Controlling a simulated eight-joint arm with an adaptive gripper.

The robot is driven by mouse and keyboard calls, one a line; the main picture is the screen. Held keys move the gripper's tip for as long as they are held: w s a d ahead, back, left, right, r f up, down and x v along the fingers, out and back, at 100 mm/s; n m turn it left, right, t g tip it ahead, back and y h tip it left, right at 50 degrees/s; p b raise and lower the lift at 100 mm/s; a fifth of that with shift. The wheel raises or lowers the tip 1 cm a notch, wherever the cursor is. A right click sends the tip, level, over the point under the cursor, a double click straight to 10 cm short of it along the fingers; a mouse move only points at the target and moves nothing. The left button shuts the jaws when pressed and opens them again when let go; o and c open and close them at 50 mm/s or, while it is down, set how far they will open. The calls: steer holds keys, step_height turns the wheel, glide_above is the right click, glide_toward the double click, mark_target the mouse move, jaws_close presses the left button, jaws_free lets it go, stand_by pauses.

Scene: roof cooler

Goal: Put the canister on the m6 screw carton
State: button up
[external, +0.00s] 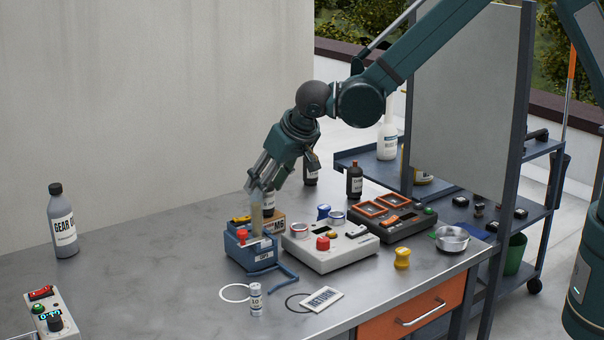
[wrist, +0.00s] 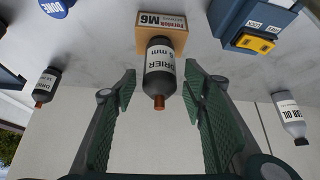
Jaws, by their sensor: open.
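The dark canister (wrist: 158,72), with a white drier label and a copper tip, appears to stand upright on the brown M6 screw carton (wrist: 176,22). Its base overlaps the carton in the wrist view, where the scene looks upside down. In the external view the canister (external: 268,203) shows just above the carton (external: 276,222), partly behind my fingers. My gripper (wrist: 160,84) is open, with a finger on each side of the canister and a visible gap on both sides. In the external view my gripper (external: 262,188) points down over the carton.
A blue box (external: 256,254) stands close beside the carton. A light grey device (external: 332,250) and a dark case (external: 394,220) are to its right. A gear oil bottle (external: 63,225) stands far left. The tabletop between it and the blue box is clear.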

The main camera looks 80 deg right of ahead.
steer(key=v, duration=1)
stand_by(0.5)
steer(key=s+r+n+y, duration=0.1)
steer(key=s+r+n, duration=0.1)
steer(key=s+r, duration=0.75)
steer(key=s+r+n+y, duration=0.1)
steer(key=s+r, duration=0.4)
steer(key=s, duration=0.9)
steer(key=s+f+n+t+y, duration=0.1)
steer(key=s+n, duration=0.3)
steer(key=s, duration=2.2)
steer(key=shift+a+f+t+y, duration=0.4)
steer(key=shift+a+f, duration=0.05)
